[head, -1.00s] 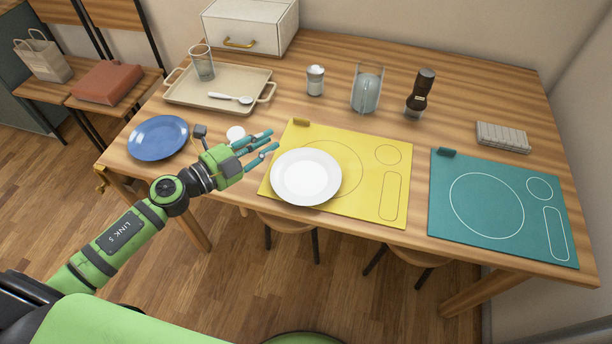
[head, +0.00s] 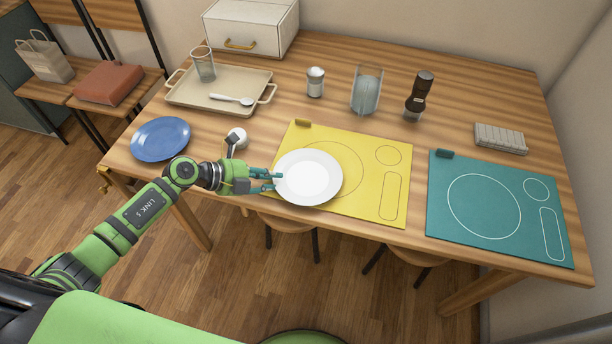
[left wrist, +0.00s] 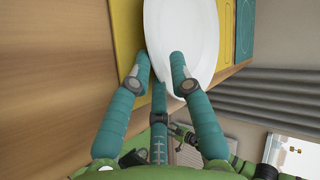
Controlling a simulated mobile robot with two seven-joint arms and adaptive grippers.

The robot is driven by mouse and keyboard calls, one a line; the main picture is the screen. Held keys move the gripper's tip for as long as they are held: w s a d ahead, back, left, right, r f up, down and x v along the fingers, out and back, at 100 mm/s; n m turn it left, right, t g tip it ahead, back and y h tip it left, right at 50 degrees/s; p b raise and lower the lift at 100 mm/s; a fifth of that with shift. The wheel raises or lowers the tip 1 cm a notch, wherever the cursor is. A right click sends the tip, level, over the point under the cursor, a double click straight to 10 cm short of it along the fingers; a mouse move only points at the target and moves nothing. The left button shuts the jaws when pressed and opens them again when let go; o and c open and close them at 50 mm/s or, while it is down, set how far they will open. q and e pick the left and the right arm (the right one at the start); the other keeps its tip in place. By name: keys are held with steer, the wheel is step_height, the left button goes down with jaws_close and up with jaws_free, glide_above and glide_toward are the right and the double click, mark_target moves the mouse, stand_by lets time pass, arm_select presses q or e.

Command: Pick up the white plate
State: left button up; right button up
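The white plate (head: 312,176) lies on the front left part of the yellow mat (head: 368,206). It also shows large at the top of the left wrist view (left wrist: 190,35). My left gripper (head: 274,181) is at the plate's left rim, its fingertips at or just over the edge. In the left wrist view the fingers of this gripper (left wrist: 159,72) are spread apart, with the rim near the tips. Nothing shows clamped between them. I cannot tell whether a finger touches the plate.
A blue plate (head: 160,139) and a small white round item (head: 238,136) lie left of the mat. A tray (head: 196,104) with a glass and spoon is behind. A shaker, a glass holder and a dark bottle stand at the back. A teal mat (head: 545,190) lies right.

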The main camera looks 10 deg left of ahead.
arm_select(q)
steer(key=shift+s+f, duration=0.15)
steer(key=shift+f, duration=0.1)
steer(key=shift+d, duration=0.1)
jaws_close()
steer(key=shift+r, duration=0.45)
step_height(320, 180, up, 3)
steer(key=shift+r, duration=0.1)
steer(key=s+d+r+p, duration=0.3)
steer(key=s+d+r, duration=0.4)
steer(key=s, duration=0.2)
steer(key=a+r, duration=0.5)
steer(key=r, duration=0.7)
steer(key=shift+s+r, duration=0.35)
steer(key=shift+s, duration=0.1)
